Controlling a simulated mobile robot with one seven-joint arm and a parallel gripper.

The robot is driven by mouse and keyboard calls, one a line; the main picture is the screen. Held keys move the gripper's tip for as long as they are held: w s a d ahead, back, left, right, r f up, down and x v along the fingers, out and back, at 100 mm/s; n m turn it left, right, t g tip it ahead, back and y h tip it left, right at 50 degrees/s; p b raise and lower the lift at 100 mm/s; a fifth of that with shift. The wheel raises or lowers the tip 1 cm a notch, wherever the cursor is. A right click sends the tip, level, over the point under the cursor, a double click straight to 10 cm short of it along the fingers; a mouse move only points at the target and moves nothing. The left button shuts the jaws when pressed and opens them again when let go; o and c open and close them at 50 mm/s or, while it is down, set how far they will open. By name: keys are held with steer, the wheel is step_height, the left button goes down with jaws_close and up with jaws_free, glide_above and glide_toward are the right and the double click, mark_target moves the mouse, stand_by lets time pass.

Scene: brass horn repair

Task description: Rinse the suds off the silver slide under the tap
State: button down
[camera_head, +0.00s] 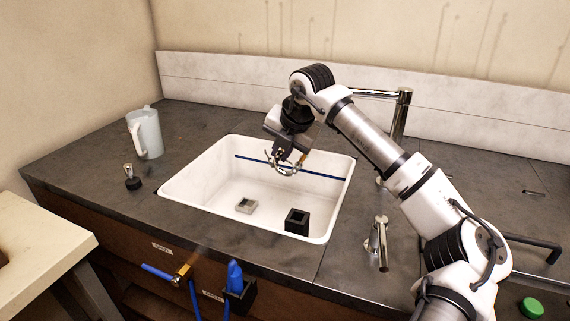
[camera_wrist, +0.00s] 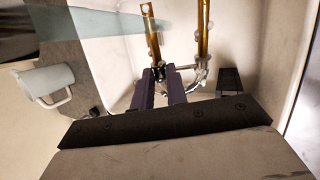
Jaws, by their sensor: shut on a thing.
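The silver slide (camera_head: 285,167) is a U-shaped bow, held over the white sink (camera_head: 180,187). In the wrist view its silver curve (camera_wrist: 203,78) joins two brass-coloured tubes that point away from me. Several whitish blobs, like suds, cling to the tubes and curve. My gripper (camera_head: 293,158) is shut on the slide; its dark fingers show in the wrist view (camera_wrist: 160,80). The chrome tap (camera_head: 402,115) stands behind the sink, its spout partly hidden by my arm. A translucent pale-blue streak (camera_wrist: 95,25) crosses the upper wrist view; I cannot tell whether it is water.
A pale jug (camera_head: 149,134) and a small black-based item (camera_head: 132,181) stand left. A chrome lever (camera_head: 378,243) stands right. A brass nozzle (camera_head: 182,274) hangs at the front.

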mark_target(299, 166)
steer(key=shift+s+a, duration=0.25)
steer(key=shift+a, duration=0.1)
steer(key=shift+s+d+f+b, duration=0.1)
steer(key=shift+s+d+b, duration=0.75)
steer(key=shift+s, duration=0.15)
steer(key=s+d+b, duration=0.1)
steer(key=s, duration=0.1)
steer(key=s+d+b, duration=0.1)
steer(key=s+d, duration=0.1)
steer(key=shift+s+d, duration=0.15)
stand_by(0.8)
steer(key=s+d+r, duration=0.3)
steer(key=s+r, duration=0.1)
steer(key=shift+p, duration=0.35)
